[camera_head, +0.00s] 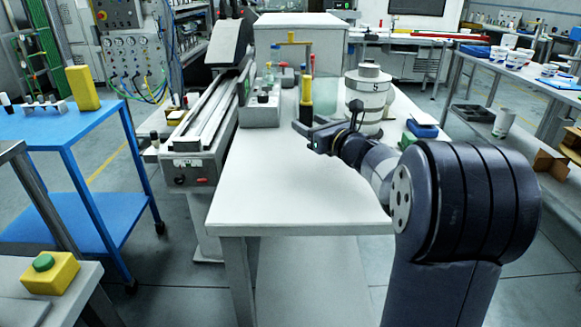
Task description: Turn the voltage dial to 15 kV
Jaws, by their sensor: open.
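No dial marked in kV can be read at this size, so I cannot tell for certain which control is the voltage dial. A small grey box (260,114) with dark knobs on top stands on the white table, left of my gripper. A black round knob (180,181) sits on the front end of the long rail unit, beside a small red control. My gripper (304,136) is open and empty above the table, pointing left, to the right of the grey box. It appears apart from everything around it.
The front of the white table (300,200) is clear. A stacked white cylinder (369,95) stands close behind my gripper, and a black-and-yellow upright tool (306,95) stands near it. The long rail unit (200,120) runs along the table's left side. A blue cart (70,150) stands farther left.

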